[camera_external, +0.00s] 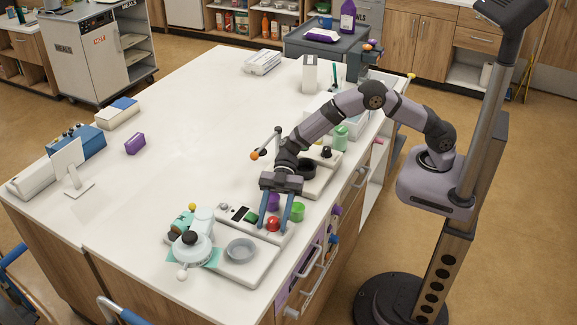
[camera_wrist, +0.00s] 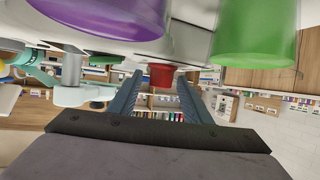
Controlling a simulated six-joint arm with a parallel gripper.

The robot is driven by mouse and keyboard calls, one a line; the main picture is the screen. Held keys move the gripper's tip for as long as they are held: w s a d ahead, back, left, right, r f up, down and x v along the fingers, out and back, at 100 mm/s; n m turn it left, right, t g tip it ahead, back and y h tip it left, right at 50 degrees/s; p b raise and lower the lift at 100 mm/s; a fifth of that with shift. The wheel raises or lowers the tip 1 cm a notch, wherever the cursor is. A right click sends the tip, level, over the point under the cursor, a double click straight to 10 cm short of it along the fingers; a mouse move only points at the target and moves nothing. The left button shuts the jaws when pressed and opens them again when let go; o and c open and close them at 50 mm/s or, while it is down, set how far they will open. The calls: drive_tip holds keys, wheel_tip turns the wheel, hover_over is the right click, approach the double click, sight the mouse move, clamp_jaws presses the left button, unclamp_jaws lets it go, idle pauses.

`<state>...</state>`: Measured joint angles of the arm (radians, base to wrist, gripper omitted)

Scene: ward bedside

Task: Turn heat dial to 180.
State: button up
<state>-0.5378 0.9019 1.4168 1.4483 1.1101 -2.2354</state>
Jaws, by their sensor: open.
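A red round knob (camera_external: 272,224) sits on the white control panel (camera_external: 247,226) near the table's front edge. I cannot read any marks or the number 180, so I cannot confirm that it is the heat dial. My gripper (camera_external: 273,229) points down over the panel with its two blue fingers open, one on each side of the red knob in this view. In the wrist view the red knob (camera_wrist: 161,75) shows between the fingertips (camera_wrist: 159,84). I cannot tell whether the fingers touch it.
A purple cylinder (camera_external: 273,202) and a green one (camera_external: 298,211) stand close beside the fingers. A green button (camera_external: 251,217) is to the left. A teal-and-white device (camera_external: 192,246) stands left. The table's middle is clear.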

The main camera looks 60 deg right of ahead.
drive_tip(key=c, duration=1)
drive_tip(key=shift+c, duration=0.2)
